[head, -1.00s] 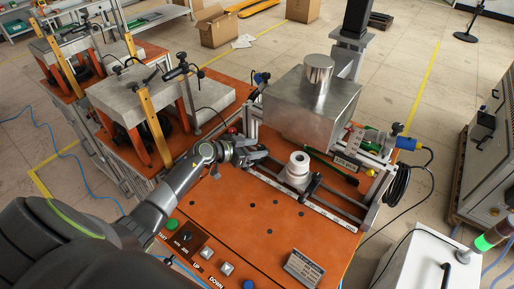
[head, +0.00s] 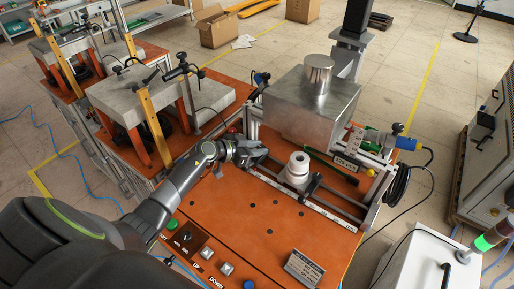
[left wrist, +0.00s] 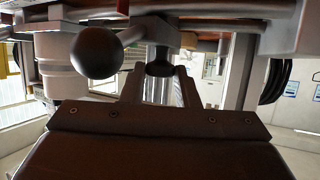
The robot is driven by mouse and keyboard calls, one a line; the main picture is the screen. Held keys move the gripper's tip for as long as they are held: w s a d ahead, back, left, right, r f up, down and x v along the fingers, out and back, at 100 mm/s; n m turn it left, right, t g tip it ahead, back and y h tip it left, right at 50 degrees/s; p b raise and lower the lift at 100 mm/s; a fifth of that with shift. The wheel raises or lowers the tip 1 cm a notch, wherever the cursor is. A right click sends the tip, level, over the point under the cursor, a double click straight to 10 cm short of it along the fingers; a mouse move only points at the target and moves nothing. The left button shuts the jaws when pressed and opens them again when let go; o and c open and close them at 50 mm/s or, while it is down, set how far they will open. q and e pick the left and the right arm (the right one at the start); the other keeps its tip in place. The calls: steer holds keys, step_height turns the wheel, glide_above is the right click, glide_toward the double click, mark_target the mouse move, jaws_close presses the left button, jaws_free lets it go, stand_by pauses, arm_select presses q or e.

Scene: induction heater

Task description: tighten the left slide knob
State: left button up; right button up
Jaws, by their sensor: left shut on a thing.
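My left gripper (head: 256,154) reaches in from the left to the left end of the slide frame on the orange table. In the left wrist view its two fingers (left wrist: 160,76) stand on either side of a small dark knob (left wrist: 159,67) and are shut on it. The gripper hides this knob in the head view. The white stacked cylinder piece (head: 298,168) stands upright on the slide rails, right of the gripper. A dark ball (left wrist: 97,52) on a lever shows left of the fingers in the left wrist view. My right gripper is not in view.
A large metal box (head: 312,105) stands behind the rails. A black cable coil (head: 397,185) hangs at the right.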

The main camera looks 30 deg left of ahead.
arm_select(q)
steer(key=shift+w+a+m+g+h, duration=0.15)
steer(key=shift+m+g+h, duration=0.25)
steer(key=shift+m+h, duration=0.3)
steer(key=shift+w+a+f+m+g+h+b, duration=0.1)
steer(key=shift+m+g+h+b, duration=0.5)
steer(key=shift+m+h+b, duration=0.15)
steer(key=m+g+h+b, duration=0.1)
steer(key=b, duration=0.1)
steer(key=m+g+h+b, duration=0.1)
steer(key=m+g+b, duration=0.1)
steer(key=m+g+h+b, duration=0.1)
steer(key=m+b, duration=0.1)
steer(key=b, duration=0.1)
steer(key=shift+w+a+f+g, duration=0.1)
steer(key=shift+w+a+g, duration=0.05)
steer(key=shift+w+g, duration=0.2)
steer(key=shift+r+m+g+b, duration=0.2)
steer(key=shift+m+g+b, duration=0.35)
steer(key=shift+b, duration=0.4)
steer(key=o, duration=0.9)
steer(key=shift+o, duration=0.2)
steer(key=shift+a, duration=0.15)
